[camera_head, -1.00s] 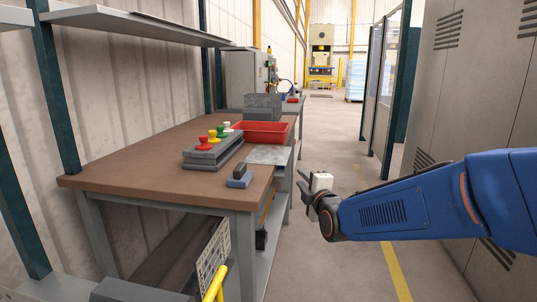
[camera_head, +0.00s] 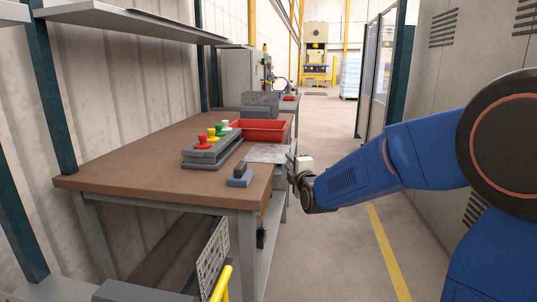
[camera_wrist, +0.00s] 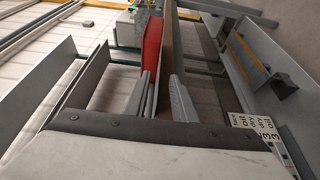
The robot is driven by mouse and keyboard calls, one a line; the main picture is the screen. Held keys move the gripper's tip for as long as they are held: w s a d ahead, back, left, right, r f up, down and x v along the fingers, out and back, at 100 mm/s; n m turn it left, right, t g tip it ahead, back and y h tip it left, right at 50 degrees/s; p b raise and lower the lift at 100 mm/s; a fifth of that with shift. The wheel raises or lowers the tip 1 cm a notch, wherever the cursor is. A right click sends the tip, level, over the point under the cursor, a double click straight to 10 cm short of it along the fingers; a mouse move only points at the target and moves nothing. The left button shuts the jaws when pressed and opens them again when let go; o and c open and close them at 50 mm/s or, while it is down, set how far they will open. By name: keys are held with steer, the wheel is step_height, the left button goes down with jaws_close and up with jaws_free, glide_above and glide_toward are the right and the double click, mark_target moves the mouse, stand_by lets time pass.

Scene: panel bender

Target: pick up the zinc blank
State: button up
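The zinc blank (camera_head: 267,153) is a flat, pale grey sheet. It lies at the right edge of the brown-topped workbench (camera_head: 130,166), in front of the red tray. My gripper (camera_head: 291,164) is at the bench's right edge, close beside the blank's right end. In the wrist view my two fingers (camera_wrist: 163,101) are apart, one on each side of a thin edge at bench-top height. I cannot tell whether that edge is the blank or the bench top. No grip on the blank shows.
The red tray (camera_head: 261,131) stands behind the blank. Grey blocks with coloured knobs (camera_head: 212,150) stand to its left, and a small blue-grey block (camera_head: 240,176) lies in front. A grey cabinet (camera_head: 487,80) stands right of the aisle. The aisle floor is clear.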

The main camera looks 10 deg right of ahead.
mark_target(269, 152)
steer(key=shift+w+a, duration=0.15)
steer(key=shift+w, duration=1.6)
steer(key=shift+w+a, duration=0.1)
steer(key=shift+w, duration=1.6)
steer(key=shift+r, duration=0.1)
jaws_close()
